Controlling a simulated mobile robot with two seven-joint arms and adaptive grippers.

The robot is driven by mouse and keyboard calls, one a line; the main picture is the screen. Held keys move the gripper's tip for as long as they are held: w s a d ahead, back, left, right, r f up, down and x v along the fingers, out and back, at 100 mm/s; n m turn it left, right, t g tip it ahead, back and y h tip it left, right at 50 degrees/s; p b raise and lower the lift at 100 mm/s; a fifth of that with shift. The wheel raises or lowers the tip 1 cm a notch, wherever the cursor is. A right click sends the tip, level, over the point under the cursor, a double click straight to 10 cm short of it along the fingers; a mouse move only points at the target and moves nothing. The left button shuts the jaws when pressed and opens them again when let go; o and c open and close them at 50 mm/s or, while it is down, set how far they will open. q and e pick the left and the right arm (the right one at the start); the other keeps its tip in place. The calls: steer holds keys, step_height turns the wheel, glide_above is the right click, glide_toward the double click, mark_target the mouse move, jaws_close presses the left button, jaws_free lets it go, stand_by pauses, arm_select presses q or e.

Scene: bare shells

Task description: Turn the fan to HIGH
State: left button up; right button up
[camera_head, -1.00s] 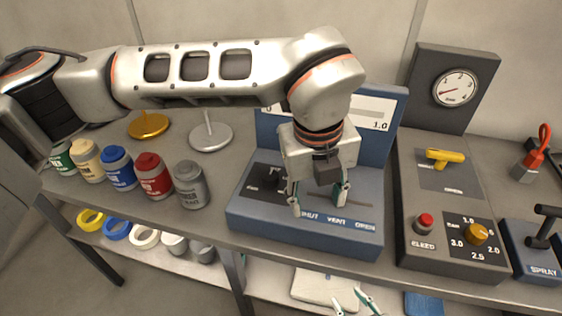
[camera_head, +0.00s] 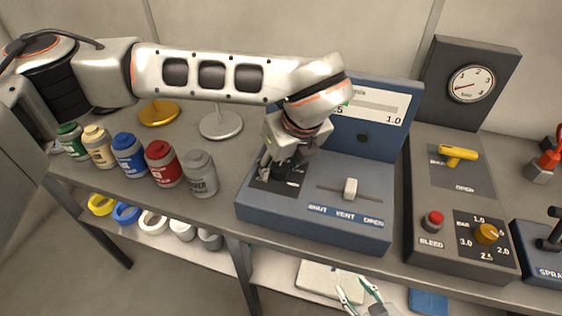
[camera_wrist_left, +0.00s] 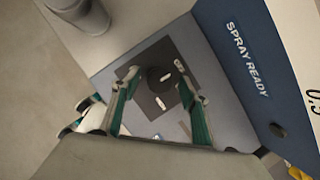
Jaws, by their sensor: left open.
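The blue control box (camera_head: 310,225) stands on the bench. Its dark round knob (camera_wrist_left: 160,80), which I take for the fan knob, sits on a dark plate with white markings; a white mark shows on its top. The labels are too small to read. My left gripper (camera_wrist_left: 157,86) is open, its teal-backed fingers on either side of the knob; I cannot tell whether they touch it. In the head view my left gripper (camera_head: 276,172) mostly hides the knob. My right gripper (camera_head: 358,292) is open and empty at the bottom edge, below the bench front.
A white slider handle (camera_head: 350,188) stands right of the knob, above VENT. The upright panel (camera_head: 375,130) rises behind. A grey bottle (camera_head: 200,175) and several coloured bottles stand left. A grey gauge box (camera_head: 425,190) stands right.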

arm_select(q)
steer(key=c, duration=1.1)
